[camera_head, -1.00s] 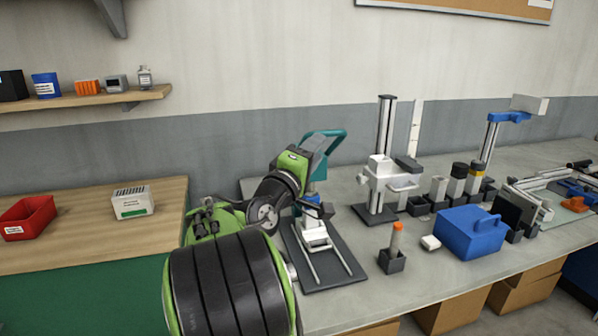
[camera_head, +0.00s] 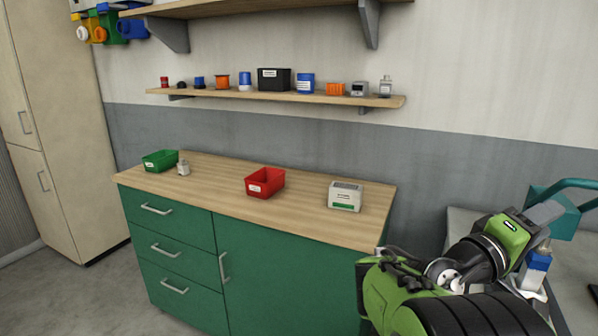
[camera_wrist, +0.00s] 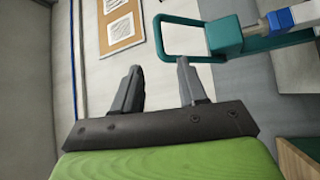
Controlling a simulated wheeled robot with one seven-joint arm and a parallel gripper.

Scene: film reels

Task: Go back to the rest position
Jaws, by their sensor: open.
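My gripper (camera_wrist: 157,80) shows in the wrist view with its two dark fingers apart and nothing between them. A teal handle-like frame (camera_wrist: 163,38) stands beyond the right finger, with a blue part at its right; I cannot tell its exact distance. In the head view my green and black arm is at the lower right, raised beside the grey bench, and the teal piece (camera_head: 567,186) shows behind it. The gripper's fingers are not clear in that view.
A green cabinet (camera_head: 270,278) with a wooden top carries a green bin (camera_head: 160,160), a red bin (camera_head: 265,182) and a white box (camera_head: 345,196). A wall shelf (camera_head: 280,96) above holds several small containers. The grey bench (camera_head: 462,218) adjoins at right. Floor at lower left is clear.

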